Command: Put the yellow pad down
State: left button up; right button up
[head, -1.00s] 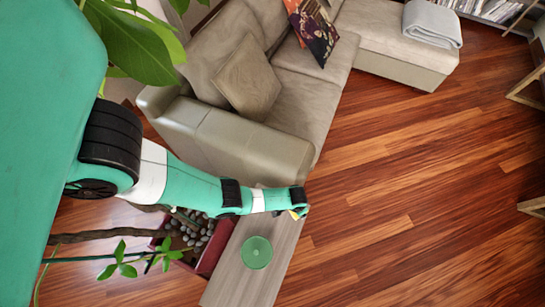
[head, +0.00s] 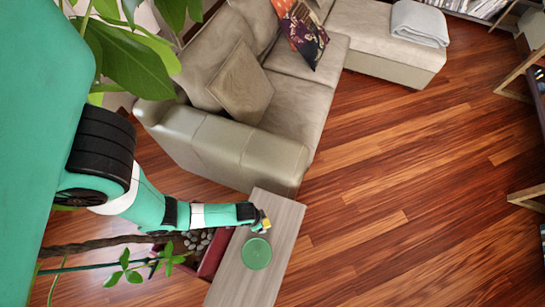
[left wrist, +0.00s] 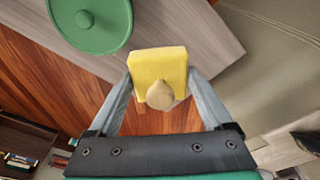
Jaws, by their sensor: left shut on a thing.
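The yellow pad (left wrist: 158,65) is a small block with a tan knob on its face. In the left wrist view it sits between the two grey fingers of my left gripper (left wrist: 160,82), which is shut on it. In the head view my left gripper (head: 261,221) and the yellow pad (head: 266,225) are over the narrow grey wooden table (head: 281,214), near its left edge. I cannot tell whether the pad touches the tabletop. My right gripper is not in view.
A round green lid-like disc (head: 257,253) with a knob lies on the table close to the pad. A beige sofa (head: 225,150) stands behind the table. A planter with pebbles (head: 212,256) is to the left. The tabletop's far right corner is bare.

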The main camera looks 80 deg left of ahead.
pick_arm(q)
jog(key=shift+w+a+f+b, duration=0.4)
jog(key=shift+w+a+f, duration=0.55)
jog(key=shift+w+a, duration=0.25)
jog(key=b, duration=0.5)
send_over(274, 212)
jog(key=s, duration=0.1)
jog(key=f, duration=0.4)
jog(key=shift+s+d+f, duration=0.15)
jog(key=shift+d+f, duration=0.2)
jog(key=shift+d, duration=0.05)
jog(key=shift+a+f, duration=0.1)
jog(key=shift+a, duration=0.05)
jog(key=shift+w, duration=0.25)
jog(key=f+b, duration=0.3)
jog(key=f, duration=0.1)
jog(key=shift+w+a, duration=0.3)
jog(key=shift+s+r, duration=0.1)
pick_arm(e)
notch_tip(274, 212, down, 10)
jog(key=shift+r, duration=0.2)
pick_arm(q)
jog(key=o, duration=1.1)
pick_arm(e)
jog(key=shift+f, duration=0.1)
